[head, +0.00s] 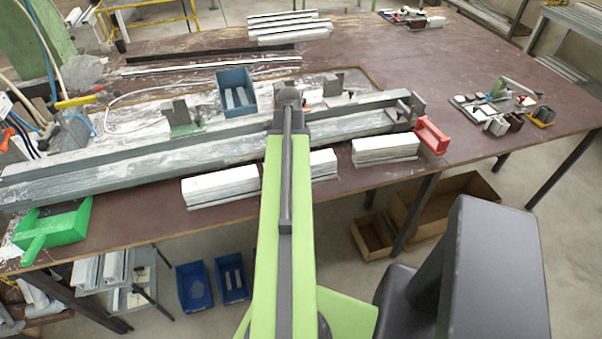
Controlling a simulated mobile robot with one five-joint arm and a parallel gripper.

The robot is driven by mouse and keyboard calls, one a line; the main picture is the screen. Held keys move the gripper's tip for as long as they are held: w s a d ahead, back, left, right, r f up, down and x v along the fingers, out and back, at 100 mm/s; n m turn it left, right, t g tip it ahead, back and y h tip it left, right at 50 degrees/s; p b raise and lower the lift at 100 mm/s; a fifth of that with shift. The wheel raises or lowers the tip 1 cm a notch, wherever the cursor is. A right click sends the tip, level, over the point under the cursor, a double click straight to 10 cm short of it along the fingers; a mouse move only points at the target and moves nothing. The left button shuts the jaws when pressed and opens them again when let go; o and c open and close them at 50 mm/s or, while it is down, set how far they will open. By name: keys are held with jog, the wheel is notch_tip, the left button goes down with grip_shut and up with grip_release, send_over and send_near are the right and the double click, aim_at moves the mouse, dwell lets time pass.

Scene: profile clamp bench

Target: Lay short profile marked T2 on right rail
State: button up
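A long grey rail runs across the bench, its left part (130,165) on one side of my arm and its right part (355,122) on the other. A blue bin (234,78) behind it holds pale short pieces. Stacks of pale profiles lie along the front edge: a left stack (220,186), a middle one (323,163) partly behind my arm and a right one (385,149). No T2 mark is readable on any piece. My arm reaches forward over the rail and ends at a dark wrist (289,95). My gripper's fingers are hidden, so I cannot tell their state.
A red block (431,136) stands at the rail's right end. Upright clamp blocks (183,118) stand behind the rail. A green dustpan-like tool (52,230) lies front left. Small tools and parts (505,103) lie at right. Brown bench surface (460,60) is bare at back right.

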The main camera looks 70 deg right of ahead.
grip_shut()
jog(key=shift+r, duration=0.1)
dwell(0.4)
